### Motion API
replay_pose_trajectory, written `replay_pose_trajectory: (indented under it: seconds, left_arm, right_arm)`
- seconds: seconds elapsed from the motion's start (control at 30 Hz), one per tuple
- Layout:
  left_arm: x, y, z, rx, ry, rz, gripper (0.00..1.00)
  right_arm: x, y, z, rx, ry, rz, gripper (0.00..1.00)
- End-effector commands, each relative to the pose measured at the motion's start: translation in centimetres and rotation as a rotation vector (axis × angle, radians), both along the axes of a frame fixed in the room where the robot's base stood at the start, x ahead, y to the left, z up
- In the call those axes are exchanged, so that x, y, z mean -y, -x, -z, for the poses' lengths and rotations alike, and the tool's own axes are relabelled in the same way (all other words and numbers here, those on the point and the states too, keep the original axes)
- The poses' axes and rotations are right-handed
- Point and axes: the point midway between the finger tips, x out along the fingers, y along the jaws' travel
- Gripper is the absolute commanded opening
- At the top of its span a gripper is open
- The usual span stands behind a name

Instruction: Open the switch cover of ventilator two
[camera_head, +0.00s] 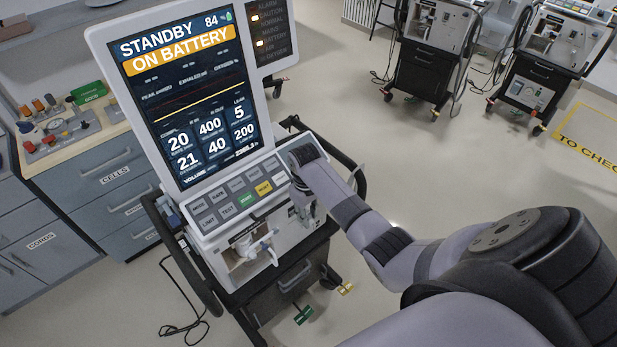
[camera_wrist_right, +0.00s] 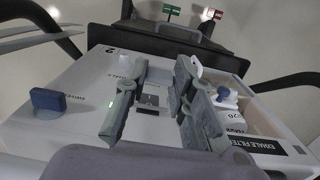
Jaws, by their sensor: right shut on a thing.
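The ventilator (camera_head: 190,130) stands at the left of centre in the head view, its screen reading STANDBY and ON BATTERY. The right wrist view shows its pale panel (camera_wrist_right: 75,125) with a "2" mark. My right gripper (camera_head: 303,212) reaches the right side of the panel below the keypad. In the right wrist view my right gripper (camera_wrist_right: 158,105) has a finger on each side of the small grey switch cover (camera_wrist_right: 150,100) and is shut on it. The fingers partly hide the cover, and its exact angle is hard to tell. My left gripper is not in view.
A blue knob (camera_wrist_right: 48,100) sits on the panel beside the gripper. An open bay with a white fitting (camera_head: 262,248) is on the ventilator's other side. Dark rails (camera_head: 345,165) flank the cart. Two more ventilators (camera_head: 435,50) stand farther back, with clear floor between.

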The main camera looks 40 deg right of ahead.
Motion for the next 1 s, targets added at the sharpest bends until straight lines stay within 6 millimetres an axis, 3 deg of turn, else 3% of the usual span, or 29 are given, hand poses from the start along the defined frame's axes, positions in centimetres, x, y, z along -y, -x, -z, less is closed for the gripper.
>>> replay_pose_trajectory:
  seconds: [0.27, 0.3, 0.57, 0.87, 1.0]
  left_arm:
    - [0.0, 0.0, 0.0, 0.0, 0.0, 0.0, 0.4]
    - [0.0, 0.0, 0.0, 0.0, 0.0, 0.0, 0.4]
    - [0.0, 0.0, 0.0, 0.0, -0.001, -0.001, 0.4]
    - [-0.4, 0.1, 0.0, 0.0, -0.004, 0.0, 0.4]
    - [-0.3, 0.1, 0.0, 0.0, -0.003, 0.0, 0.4]
  right_arm:
    - [0.0, -0.1, 0.0, 0.002, 0.0, -0.001, 0.0]
    - [0.0, 0.0, 0.0, 0.002, 0.0, -0.001, 0.26]
    - [0.0, 0.0, 0.0, 0.001, 0.0, -0.001, 0.43]
    - [0.0, 0.0, 0.0, 0.001, 0.0, -0.001, 0.43]
    - [0.0, -0.1, -1.2, 0.003, 0.0, -0.001, 0.43]
